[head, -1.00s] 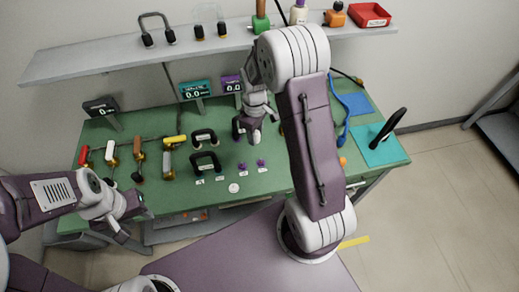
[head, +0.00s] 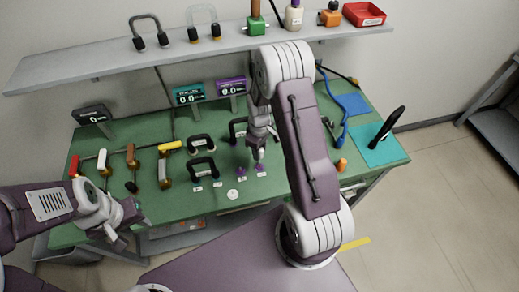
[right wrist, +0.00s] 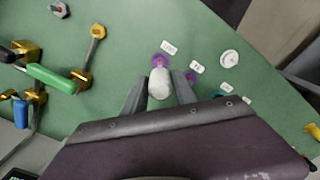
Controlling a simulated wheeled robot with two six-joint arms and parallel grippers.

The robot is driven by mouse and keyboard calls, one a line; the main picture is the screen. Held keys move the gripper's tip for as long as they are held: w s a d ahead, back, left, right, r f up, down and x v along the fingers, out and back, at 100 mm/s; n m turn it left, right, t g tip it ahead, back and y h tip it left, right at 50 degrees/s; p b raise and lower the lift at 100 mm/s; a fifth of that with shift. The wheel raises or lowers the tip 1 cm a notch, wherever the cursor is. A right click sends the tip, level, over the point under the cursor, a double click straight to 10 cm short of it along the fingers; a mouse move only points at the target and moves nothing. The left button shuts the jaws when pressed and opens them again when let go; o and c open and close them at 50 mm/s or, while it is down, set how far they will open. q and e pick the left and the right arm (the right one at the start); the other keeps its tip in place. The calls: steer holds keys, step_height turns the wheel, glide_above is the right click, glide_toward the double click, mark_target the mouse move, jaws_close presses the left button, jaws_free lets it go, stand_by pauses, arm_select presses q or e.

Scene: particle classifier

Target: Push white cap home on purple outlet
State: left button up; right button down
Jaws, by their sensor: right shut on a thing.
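My right gripper (head: 259,154) is over the green bench, shut on a small white cap (right wrist: 160,83). In the right wrist view the cap sits between the two fingertips. A purple outlet (right wrist: 160,61) shows just beyond the cap's end and is partly covered by it. I cannot tell whether the cap touches it or how far on it is. In the head view the outlet (head: 260,168) is directly below the gripper. A second purple outlet (head: 241,172) stands to its left. My left gripper (head: 128,226) is empty and open, near the bench's front left edge.
A white disc (head: 233,194) lies in front of the outlets. Black-handled pieces (head: 202,166) and several coloured-handle valves stand to the left. A cyan mat (head: 382,145) and orange cylinder (head: 341,165) are at the right.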

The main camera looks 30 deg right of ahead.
step_height(320, 180, down, 4)
steer(key=shift+r+b, duration=0.25)
steer(key=shift+b, duration=0.75)
steer(key=shift+f, duration=0.35)
steer(key=shift+r, duration=0.1)
stand_by(0.4)
steer(key=shift+f+b, duration=1.05)
steer(key=shift+f, duration=0.75)
steer(key=c, duration=0.9)
jaws_free()
